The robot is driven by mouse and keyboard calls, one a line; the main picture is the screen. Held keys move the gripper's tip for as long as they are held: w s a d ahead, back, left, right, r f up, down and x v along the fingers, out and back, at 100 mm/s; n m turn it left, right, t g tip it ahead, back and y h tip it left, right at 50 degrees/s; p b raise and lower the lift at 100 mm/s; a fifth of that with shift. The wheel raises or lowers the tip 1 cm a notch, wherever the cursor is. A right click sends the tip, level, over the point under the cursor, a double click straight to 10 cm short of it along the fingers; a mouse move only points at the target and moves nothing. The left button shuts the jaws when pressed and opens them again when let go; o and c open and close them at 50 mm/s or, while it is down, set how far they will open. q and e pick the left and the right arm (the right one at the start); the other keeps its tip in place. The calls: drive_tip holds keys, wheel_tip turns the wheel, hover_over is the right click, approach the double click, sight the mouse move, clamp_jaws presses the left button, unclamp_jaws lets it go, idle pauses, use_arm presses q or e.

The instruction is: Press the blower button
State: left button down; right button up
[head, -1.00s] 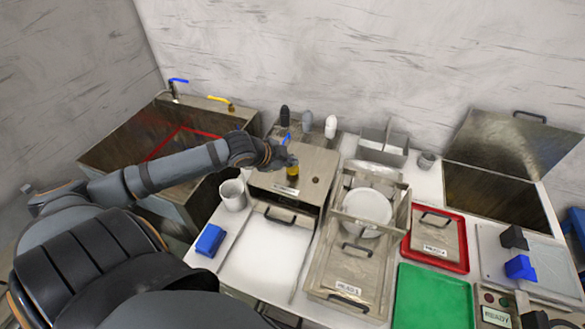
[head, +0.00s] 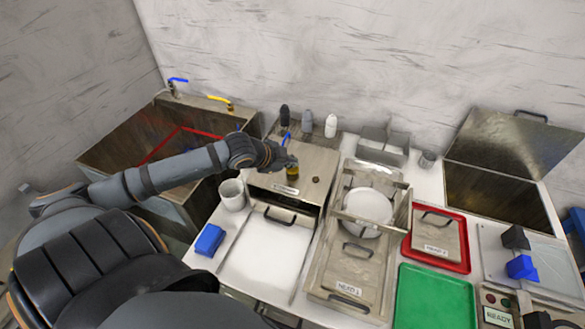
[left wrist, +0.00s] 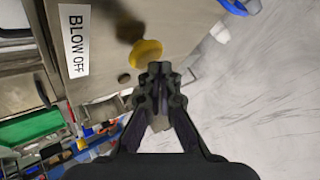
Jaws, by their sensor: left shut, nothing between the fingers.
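The yellow blower button (head: 292,173) sits on top of a metal box (head: 318,163), just below my left gripper (head: 289,161) in the head view. In the left wrist view the yellow button (left wrist: 147,53) is close beside the closed tips of my left gripper (left wrist: 160,72), up and to the left of them. A white label reading "BLOW OFF" (left wrist: 75,40) is on the box. My left gripper is shut and empty. I cannot tell whether its tips touch the button.
A small dark knob (head: 316,180) sits beside the button. A white mug (head: 232,196) and blue block (head: 209,240) stand left of the box. Several bottles (head: 307,122) stand behind it. A rack holding white plates (head: 366,207) is to the right, and a sink (head: 110,157) to the left.

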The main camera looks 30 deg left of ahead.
sight(290, 169)
use_arm(q)
drive_tip(key=shift+f+b, duration=0.5)
drive_tip(key=shift+f, duration=0.05)
idle(0.5)
idle(0.4)
drive_tip(key=shift+r+p, duration=0.95)
drive_tip(key=shift+p, duration=0.05)
wheel_tip(290, 169, up, 5)
drive_tip(key=p, duration=0.5)
drive_tip(key=shift+r, duration=0.1)
